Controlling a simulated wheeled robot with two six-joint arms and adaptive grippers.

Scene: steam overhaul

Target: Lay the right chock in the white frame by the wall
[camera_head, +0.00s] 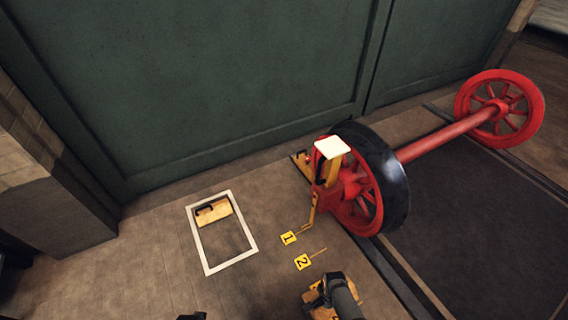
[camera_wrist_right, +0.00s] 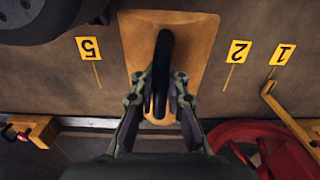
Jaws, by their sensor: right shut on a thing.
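The white frame (camera_head: 232,262) lies on the floor in front of the green wall in the head view. One wooden chock (camera_head: 217,214) with a dark handle lies inside it at the wall end; the rest of the frame is bare. My right gripper (camera_head: 332,283) is to the right of the frame, near the bottom of the head view. In the right wrist view, its fingers (camera_wrist_right: 160,108) are shut around the black handle of another wooden chock (camera_wrist_right: 190,35). A small dark shape at the head view's bottom edge may be my left gripper (camera_head: 192,317).
A red wheelset (camera_head: 440,140) stands on the rails at the right. A yellow-and-red stand with a white top (camera_head: 332,147) is beside its near wheel. Yellow markers 1 (camera_head: 288,238) and 2 (camera_head: 302,262) lie between frame and wheel. Floor left of them looks clear.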

